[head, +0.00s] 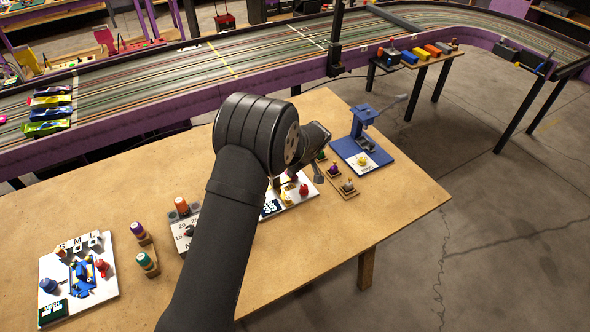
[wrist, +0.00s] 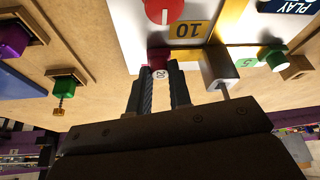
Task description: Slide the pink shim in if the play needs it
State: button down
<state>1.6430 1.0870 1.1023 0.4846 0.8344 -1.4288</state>
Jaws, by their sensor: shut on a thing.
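In the wrist view, the pink shim (wrist: 157,55) is a magenta piece at the tips of my gripper (wrist: 160,76). My gripper is shut on it, and a small white face marked 20 shows between the fingers. The shim is at the near edge of a white board (wrist: 130,22) with a yellow strip; I cannot tell whether it is in a slot.
In the wrist view, a red knob (wrist: 164,10), a green piece (wrist: 272,57) and a grey block (wrist: 218,70) are close by. A blue stand (head: 362,145) is right of my arm. A white board (head: 78,270) with coloured parts lies far left. The table's right end is bare.

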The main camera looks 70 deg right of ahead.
jog(key=shift+w+a, duration=0.75)
jog(key=shift+a, duration=0.05)
jog(key=c, duration=1.3)
grip_release()
jog(key=shift+w, duration=0.1)
